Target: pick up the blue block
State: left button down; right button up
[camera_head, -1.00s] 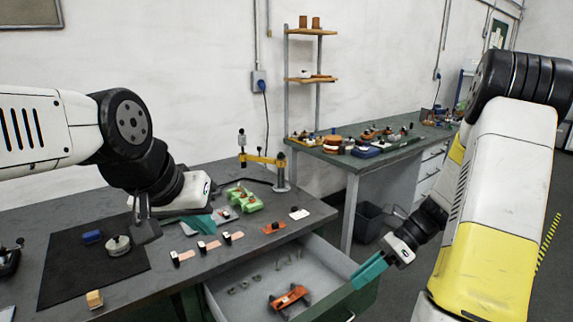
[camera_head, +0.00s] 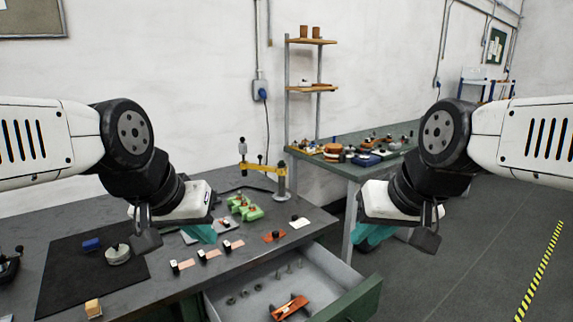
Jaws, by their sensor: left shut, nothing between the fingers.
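The blue block (camera_head: 91,244) lies on the black mat (camera_head: 70,282) at the left of the workbench, beside a round metallic piece (camera_head: 118,255). My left gripper (camera_head: 201,233) is above the bench, right of the block and apart from it. Its teal fingers are shut with nothing between them. My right gripper (camera_head: 370,235) hangs to the right of the bench, far from the block. Its teal fingers are partly hidden behind its own wrist, and I cannot tell whether they are open.
A small wooden block (camera_head: 93,308) lies near the mat's front edge. Several copper strips (camera_head: 210,254) and green parts (camera_head: 245,208) lie right of the mat. An open drawer (camera_head: 345,300) juts out in front, holding an orange part (camera_head: 290,308). A yellow-armed stand (camera_head: 262,168) rises behind.

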aim_at(88, 246)
jog(key=u, duration=1.55)
jog(key=i+j, duration=0.15)
jog(key=j, duration=0.2)
jog(key=i+j, duration=0.15)
jog(key=j, duration=0.25)
jog(key=i+j, duration=0.1)
jog(key=j, duration=0.25)
jog(key=i+u, duration=0.15)
jog(key=i, duration=0.65)
